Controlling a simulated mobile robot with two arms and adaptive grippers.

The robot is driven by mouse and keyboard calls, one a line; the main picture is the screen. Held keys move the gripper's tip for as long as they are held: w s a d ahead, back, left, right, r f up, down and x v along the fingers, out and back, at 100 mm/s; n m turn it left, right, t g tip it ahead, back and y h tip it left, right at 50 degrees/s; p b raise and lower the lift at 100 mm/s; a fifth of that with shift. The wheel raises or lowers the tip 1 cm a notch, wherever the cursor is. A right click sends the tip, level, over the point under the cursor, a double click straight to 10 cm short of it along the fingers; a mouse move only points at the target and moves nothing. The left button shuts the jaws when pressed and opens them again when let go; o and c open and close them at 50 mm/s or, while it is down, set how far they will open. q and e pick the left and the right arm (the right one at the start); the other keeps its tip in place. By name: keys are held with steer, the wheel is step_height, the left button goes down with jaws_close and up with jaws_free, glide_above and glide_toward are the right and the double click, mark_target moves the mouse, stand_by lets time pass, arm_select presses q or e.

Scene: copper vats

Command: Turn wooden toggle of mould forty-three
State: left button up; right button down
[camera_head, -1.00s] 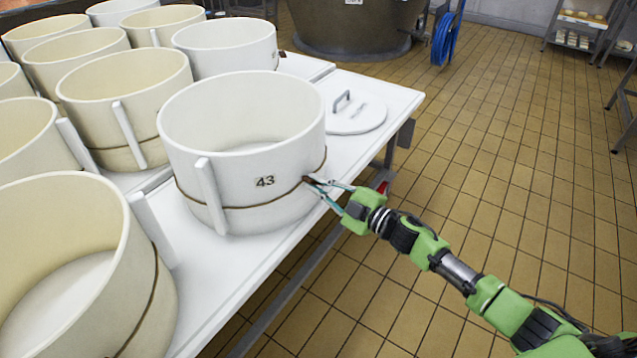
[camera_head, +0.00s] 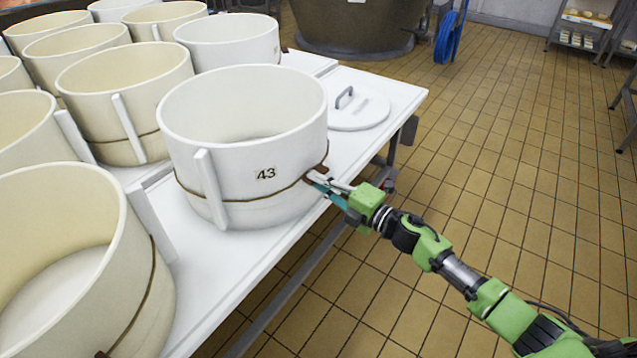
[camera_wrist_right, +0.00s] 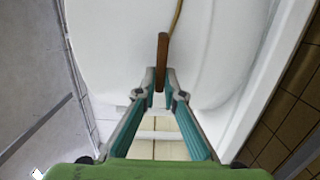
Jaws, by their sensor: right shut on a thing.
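Mould forty-three (camera_head: 240,130) is a white round hoop marked "43", standing on the white table, with a brown cord around its lower part. Its small brown wooden toggle (camera_head: 315,174) sits on the cord at the mould's right side. In the right wrist view the toggle (camera_wrist_right: 162,58) is a brown stick pointing away from me, with the cord running off its far end. My right gripper (camera_head: 324,180) is shut on the toggle, its fingertips on either side of the near end. The right gripper (camera_wrist_right: 161,88) partly hides that end. My left gripper is not in view.
Cream and white moulds (camera_head: 125,85) crowd the table to the left and behind. A round white lid (camera_head: 358,113) with a grey handle lies behind mould forty-three.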

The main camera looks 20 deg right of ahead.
steer(key=shift+f, duration=0.1)
stand_by(0.4)
steer(key=c, duration=2.1)
jaws_free()
steer(key=shift+c, duration=0.2)
steer(key=v, duration=1.2)
steer(key=shift+f, duration=0.1)
